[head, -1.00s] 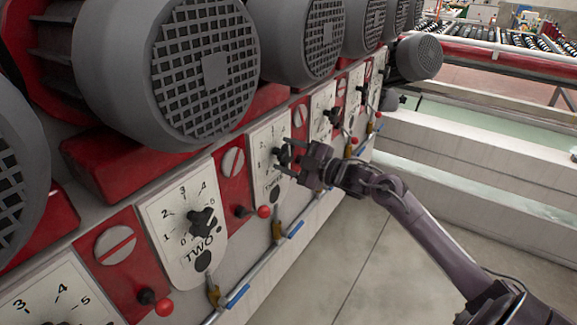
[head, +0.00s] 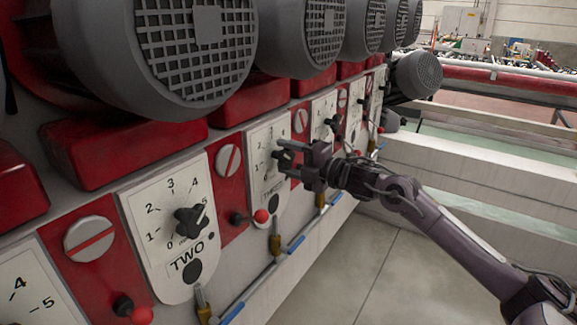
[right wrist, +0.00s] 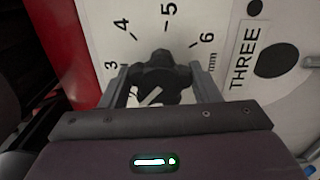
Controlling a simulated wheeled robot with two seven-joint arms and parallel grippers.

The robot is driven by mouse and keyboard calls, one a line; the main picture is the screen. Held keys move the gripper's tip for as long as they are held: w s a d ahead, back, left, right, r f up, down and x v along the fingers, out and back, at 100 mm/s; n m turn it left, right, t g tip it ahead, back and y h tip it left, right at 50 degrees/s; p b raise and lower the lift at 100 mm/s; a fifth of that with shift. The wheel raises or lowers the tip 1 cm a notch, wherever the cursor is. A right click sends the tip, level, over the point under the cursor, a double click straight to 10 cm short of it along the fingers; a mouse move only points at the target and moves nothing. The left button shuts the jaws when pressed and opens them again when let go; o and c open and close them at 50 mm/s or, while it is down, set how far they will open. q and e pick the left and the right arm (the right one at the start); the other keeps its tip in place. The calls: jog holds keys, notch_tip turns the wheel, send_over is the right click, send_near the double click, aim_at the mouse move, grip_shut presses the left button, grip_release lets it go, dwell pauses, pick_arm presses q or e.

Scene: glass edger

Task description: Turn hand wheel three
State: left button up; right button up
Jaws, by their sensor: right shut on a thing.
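Hand wheel three is a black lobed knob on a white dial plate marked THREE (head: 262,140). In the right wrist view the hand wheel (right wrist: 158,72) sits between the two fingers of my right gripper (right wrist: 160,88), which is shut on it. Its white pointer mark is partly visible, and the numbers 3 to 6 show around it. In the head view my right gripper (head: 289,160) reaches the plate from the right and hides most of the wheel. My left gripper is not in view.
Hand wheel two (head: 190,221) is on its own plate to the left. A red ball-ended lever (head: 261,216) sticks out just below plate three. Large grey motors (head: 300,35) overhang the panel. A blue-handled valve (head: 296,244) is below. Open floor (head: 385,270) lies at the right.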

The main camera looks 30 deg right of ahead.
jog(key=shift+f, duration=0.1)
dwell(0.4)
jog(key=o, duration=1)
jog(key=shift+s, duration=0.1)
jog(key=shift+s+d+f+b, duration=0.1)
jog(key=shift+s+d+b, duration=0.2)
jog(key=shift+s, duration=0.2)
jog(key=b+v, duration=0.1)
jog(key=v, duration=0.5)
jog(key=shift+s, duration=0.25)
